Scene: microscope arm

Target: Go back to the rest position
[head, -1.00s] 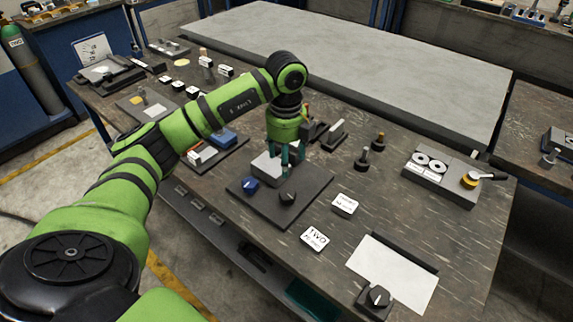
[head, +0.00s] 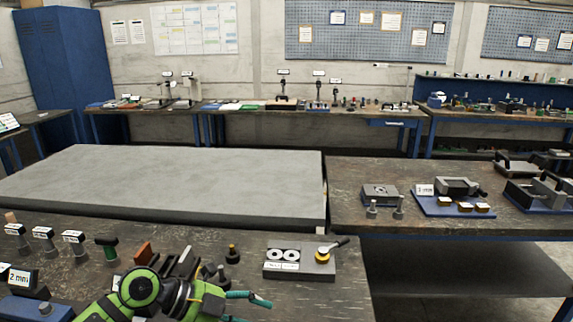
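My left arm comes in at the bottom of the head view, with its green and black wrist low over the near workbench (head: 350,290). My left gripper (head: 243,307) has teal fingers pointing right. One finger shows fully and the other is partly cut off by the lower picture edge. The fingers look spread apart, with nothing seen between them. My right gripper is not in view.
A grey fixture (head: 300,262) with two white rings and a yellow-black knob stands right of my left gripper. Dark pegs (head: 232,254) stand close behind the wrist. A large grey slab (head: 170,180) lies behind. Another bench (head: 450,215) with blue-based fixtures is at right.

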